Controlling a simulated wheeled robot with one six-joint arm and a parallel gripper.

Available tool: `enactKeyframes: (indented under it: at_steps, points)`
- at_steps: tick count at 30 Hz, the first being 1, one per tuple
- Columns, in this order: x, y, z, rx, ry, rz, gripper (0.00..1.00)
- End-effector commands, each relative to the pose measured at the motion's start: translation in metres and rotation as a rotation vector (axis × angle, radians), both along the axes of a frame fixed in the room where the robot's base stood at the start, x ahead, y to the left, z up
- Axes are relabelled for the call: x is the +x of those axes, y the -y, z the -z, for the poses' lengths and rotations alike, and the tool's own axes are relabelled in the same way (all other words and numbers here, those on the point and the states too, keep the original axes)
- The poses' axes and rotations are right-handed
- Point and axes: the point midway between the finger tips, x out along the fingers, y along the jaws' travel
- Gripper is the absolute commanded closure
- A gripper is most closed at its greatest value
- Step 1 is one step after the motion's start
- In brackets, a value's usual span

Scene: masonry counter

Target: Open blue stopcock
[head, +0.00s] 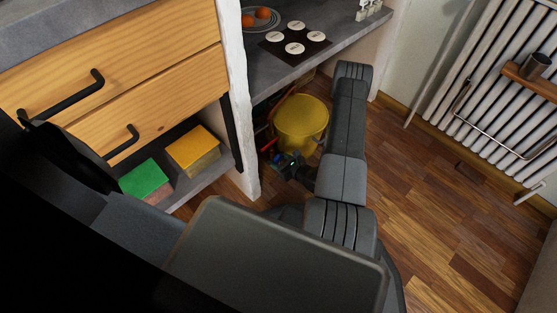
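My arm reaches down under the grey counter, and my gripper (284,161) is low in front of the yellow bucket (300,122). The gripper is small and dark here, and I cannot tell whether its fingers are open or shut. Small blue, green and red spots show around it. I cannot make out a blue stopcock among them; it is hidden or too small to tell. A thin red pipe or handle (270,118) shows left of the bucket.
A white wall post (237,90) stands left of the opening, beside wooden drawers (120,60) with black handles. Green (145,180) and yellow (193,150) boxes sit on the low shelf. The counter (345,45) lies above the bucket. A radiator (510,90) stands right; wooden floor (440,200) is clear.

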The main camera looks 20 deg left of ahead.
Motion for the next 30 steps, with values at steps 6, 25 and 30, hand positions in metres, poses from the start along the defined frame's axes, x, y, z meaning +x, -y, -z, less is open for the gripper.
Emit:
enactKeyframes:
  at_steps: [6,25,30]
  points:
    - [-0.0008,-0.0001,-0.0001,-0.014,0.037,-0.001,0.76]
    - [0.0002,0.0000,-0.0004,-0.052,0.128,-0.001,0.33]
    - [0.0002,0.0001,-0.0003,-0.052,0.127,-0.001,0.33]
